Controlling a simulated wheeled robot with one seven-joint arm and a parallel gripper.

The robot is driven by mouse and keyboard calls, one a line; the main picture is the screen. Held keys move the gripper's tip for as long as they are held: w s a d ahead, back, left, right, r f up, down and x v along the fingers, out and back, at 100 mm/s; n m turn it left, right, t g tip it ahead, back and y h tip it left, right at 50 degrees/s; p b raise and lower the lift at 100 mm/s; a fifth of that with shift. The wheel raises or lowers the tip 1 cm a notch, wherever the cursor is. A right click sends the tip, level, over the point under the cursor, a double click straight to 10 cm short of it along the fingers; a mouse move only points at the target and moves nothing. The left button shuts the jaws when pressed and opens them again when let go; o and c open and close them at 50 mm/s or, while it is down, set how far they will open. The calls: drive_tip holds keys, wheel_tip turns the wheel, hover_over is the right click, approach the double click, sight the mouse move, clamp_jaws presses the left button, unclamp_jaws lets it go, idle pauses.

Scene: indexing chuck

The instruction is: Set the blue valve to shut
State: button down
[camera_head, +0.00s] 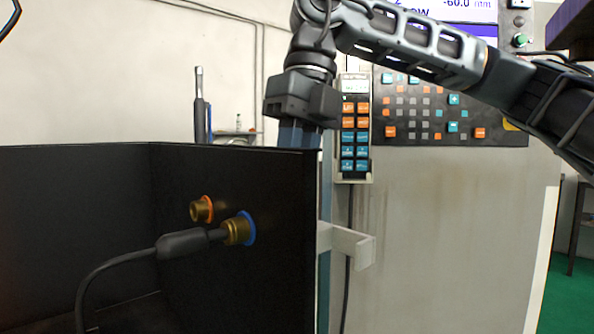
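My gripper (299,138) points down at the top edge of the black panel (250,175). Its lower end is dark blue and partly hidden behind that edge, so its fingertips and anything between them cannot be seen. A brass fitting with a blue ring (238,230) sits on the panel's face, with a black hose plugged into it. A brass fitting with an orange ring (203,209) sits just above and left of it, with nothing plugged in. No blue valve handle can be made out, so its setting cannot be told.
A control pendant (355,130) hangs right of my gripper, beside a machine keypad (440,112). A pale bracket (347,244) juts out right of the black panel. The black hose (120,262) hangs in front of the panel at left.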

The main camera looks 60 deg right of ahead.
idle(0.3)
drive_tip(key=c, duration=1)
unclamp_jaws()
drive_tip(key=shift+c, duration=0.2)
drive_tip(key=shift+r, duration=0.1)
